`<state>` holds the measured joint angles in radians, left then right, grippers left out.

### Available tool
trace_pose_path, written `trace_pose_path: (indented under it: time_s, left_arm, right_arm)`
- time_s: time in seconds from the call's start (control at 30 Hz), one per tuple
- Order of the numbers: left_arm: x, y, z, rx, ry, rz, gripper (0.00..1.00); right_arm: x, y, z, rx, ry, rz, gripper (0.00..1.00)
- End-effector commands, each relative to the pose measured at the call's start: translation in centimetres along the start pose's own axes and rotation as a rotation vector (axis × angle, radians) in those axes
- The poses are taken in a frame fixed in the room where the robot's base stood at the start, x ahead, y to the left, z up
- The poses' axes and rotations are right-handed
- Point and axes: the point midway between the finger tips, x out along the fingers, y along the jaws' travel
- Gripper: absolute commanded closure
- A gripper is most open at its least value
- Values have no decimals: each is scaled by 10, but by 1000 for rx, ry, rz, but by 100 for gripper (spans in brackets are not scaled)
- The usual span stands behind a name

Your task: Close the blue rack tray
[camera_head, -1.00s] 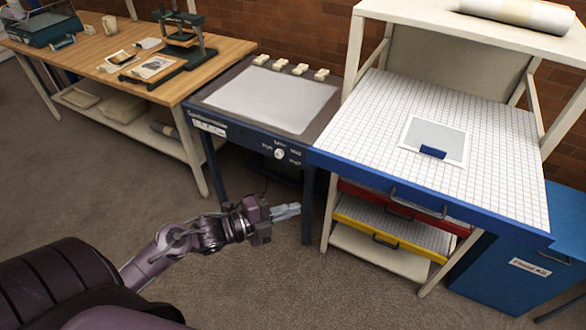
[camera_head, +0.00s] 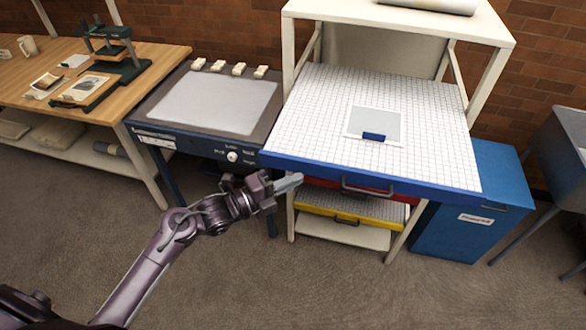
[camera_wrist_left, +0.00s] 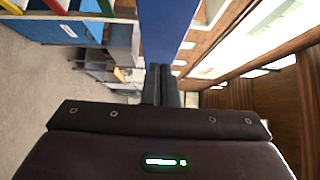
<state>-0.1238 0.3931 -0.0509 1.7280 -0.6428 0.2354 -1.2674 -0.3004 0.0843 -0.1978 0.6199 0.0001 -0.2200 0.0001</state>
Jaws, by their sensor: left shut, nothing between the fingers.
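The blue rack tray (camera_head: 420,188) is the top tray of the white rack. My left gripper (camera_head: 290,184) is shut and empty, just below and in front of the tray's front left corner. In the left wrist view, the shut fingers (camera_wrist_left: 162,84) point at a blue panel (camera_wrist_left: 165,30) that looks like the tray's front; whether they touch it I cannot tell. My right gripper is not in view.
A framed sheet with a blue piece (camera_head: 374,137) lies on the tray. Below are a red tray (camera_head: 320,183) and a yellow tray (camera_head: 385,220). A dark table (camera_head: 165,125) stands left, a blue bin (camera_head: 450,235) right. The floor in front is clear.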

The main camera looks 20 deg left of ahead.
Motion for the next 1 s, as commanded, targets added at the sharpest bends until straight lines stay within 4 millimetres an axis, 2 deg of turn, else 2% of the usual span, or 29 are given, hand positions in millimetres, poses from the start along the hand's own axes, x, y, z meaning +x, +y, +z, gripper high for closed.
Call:
trace_pose_path:
  time_s: [0.2, 0.67, 0.87, 1.0]
  left_arm:
    - [11, 0, 12, -1, 0, 1, 100]
    - [13, 2, 14, -1, 0, 1, 100]
    - [22, 4, 22, 2, 1, -1, 100]
    - [35, 7, 36, 5, 0, -2, 100]
  right_arm:
    - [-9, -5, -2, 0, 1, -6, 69]
    - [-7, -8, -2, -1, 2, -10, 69]
    - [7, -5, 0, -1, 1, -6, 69]
    - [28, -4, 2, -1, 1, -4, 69]
